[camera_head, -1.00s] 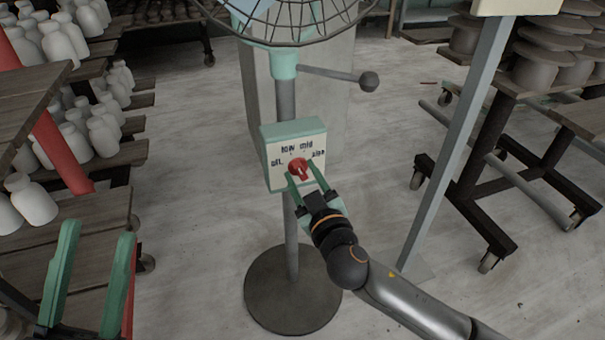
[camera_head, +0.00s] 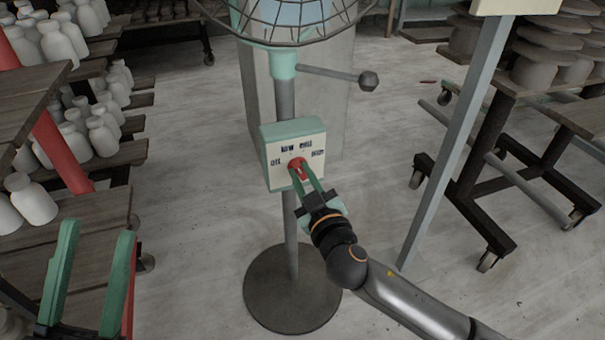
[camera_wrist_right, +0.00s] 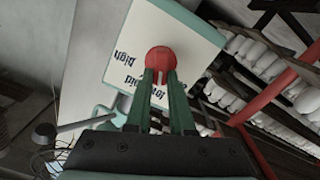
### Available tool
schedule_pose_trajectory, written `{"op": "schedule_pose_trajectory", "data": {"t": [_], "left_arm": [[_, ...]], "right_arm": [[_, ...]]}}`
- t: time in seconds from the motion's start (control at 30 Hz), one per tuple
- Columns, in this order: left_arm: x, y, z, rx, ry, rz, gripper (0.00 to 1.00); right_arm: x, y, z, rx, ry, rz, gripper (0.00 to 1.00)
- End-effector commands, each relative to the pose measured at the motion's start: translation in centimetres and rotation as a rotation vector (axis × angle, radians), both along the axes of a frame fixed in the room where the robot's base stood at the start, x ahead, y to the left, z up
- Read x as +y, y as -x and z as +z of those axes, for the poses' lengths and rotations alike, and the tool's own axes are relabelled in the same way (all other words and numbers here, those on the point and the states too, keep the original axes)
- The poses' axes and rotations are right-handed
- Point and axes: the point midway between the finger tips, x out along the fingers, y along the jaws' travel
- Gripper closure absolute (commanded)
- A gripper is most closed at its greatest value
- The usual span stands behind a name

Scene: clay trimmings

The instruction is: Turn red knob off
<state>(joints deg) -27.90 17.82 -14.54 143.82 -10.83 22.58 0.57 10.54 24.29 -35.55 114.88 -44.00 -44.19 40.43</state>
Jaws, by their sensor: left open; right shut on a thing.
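The red knob (camera_head: 297,163) sits on the pale front face of the fan's control box (camera_head: 283,180), which has a green top and labels off, low, mid and high. In the right wrist view the round knob (camera_wrist_right: 161,61) shows just beyond the fingertips (camera_wrist_right: 160,82). The knob's pointer is hidden by the fingers, so I cannot tell its setting. My left gripper (camera_head: 90,270) is open and empty at the lower left, far from the box.
The fan's wire cage (camera_head: 290,38) is above the box, with a side lever (camera_head: 345,76) sticking out right. Its round base (camera_head: 290,300) stands on the floor. Shelves of white bottles (camera_head: 75,140) are at left. A grey post (camera_head: 450,150) and wheeled rack (camera_head: 480,180) are at right.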

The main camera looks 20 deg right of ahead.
Motion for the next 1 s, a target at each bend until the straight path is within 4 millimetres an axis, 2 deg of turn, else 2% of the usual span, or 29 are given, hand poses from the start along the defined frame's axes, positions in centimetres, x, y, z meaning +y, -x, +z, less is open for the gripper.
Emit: {"op": "schedule_pose_trajectory", "data": {"t": [0.27,0.6,1.0], "left_arm": [[0.1,0.0,1.5,0.0,0.013,-0.004,0.5],[0.3,0.1,3.5,-0.015,0.011,0.002,0.5],[0.5,0.2,4.9,-0.035,0.004,0.022,0.5]], "right_arm": [[0.1,0.0,0.2,-0.004,0.153,-0.002,1.0],[0.3,0.0,-0.1,-0.014,0.444,-0.002,1.0],[0.5,0.0,-0.3,-0.025,0.699,0.0,1.0]]}}
